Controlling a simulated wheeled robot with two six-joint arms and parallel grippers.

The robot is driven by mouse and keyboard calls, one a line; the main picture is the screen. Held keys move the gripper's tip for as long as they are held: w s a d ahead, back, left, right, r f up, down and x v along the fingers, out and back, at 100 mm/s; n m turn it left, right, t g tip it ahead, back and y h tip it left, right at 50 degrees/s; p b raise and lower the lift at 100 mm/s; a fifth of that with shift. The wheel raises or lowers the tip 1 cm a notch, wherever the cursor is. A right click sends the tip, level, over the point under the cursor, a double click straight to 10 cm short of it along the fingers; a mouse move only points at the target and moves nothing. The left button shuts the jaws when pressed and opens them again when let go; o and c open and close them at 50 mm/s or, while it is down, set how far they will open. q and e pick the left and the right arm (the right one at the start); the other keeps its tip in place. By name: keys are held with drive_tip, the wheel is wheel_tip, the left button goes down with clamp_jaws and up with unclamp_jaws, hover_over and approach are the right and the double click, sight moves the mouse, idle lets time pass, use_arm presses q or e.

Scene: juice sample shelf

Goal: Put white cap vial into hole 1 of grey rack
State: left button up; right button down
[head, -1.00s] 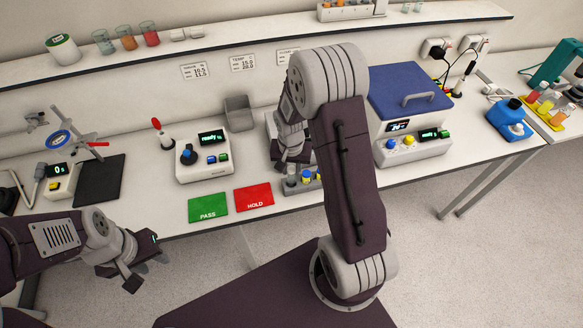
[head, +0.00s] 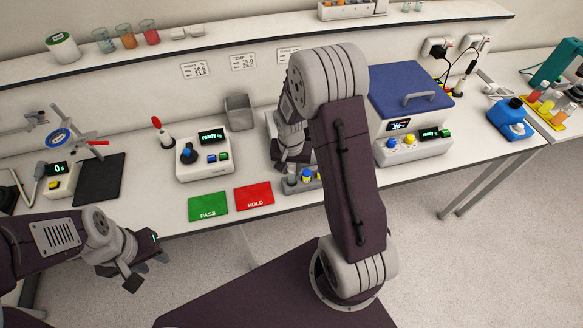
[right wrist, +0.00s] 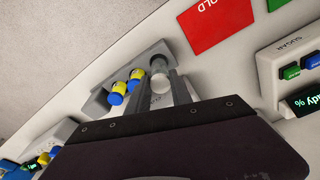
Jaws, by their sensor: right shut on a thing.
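The grey rack (right wrist: 97,104) lies near the bench's front edge in the right wrist view; it also shows in the head view (head: 316,184), partly behind my right arm. Two vials with blue and yellow parts (right wrist: 117,96) (right wrist: 135,77) stand in it. My right gripper (right wrist: 159,76) is at the rack's end, shut on the white cap vial (right wrist: 160,84), whose pale cap shows between the fingers. How deep the vial sits is hidden. In the head view the right gripper (head: 291,162) is mostly hidden. My left gripper (head: 147,271) is open and empty before the bench.
Green PASS (head: 208,206) and red HOLD (head: 254,196) mats lie left of the rack. A sugar meter (head: 205,160) stands behind them. A blue-lidded machine (head: 412,120) stands to the right. A grey bin (head: 239,112) is at the back.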

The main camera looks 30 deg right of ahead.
sight(292, 170)
drive_tip(key=shift+f+b, duration=1.35)
drive_tip(key=shift+f, duration=0.35)
idle(0.4)
drive_tip(key=c, duration=1.1)
unclamp_jaws()
drive_tip(key=shift+o, duration=0.2)
wheel_tip(292, 170, up, 9)
drive_tip(key=s, duration=0.1)
drive_tip(key=shift+a+b, duration=0.3)
drive_tip(key=shift+a, duration=0.05)
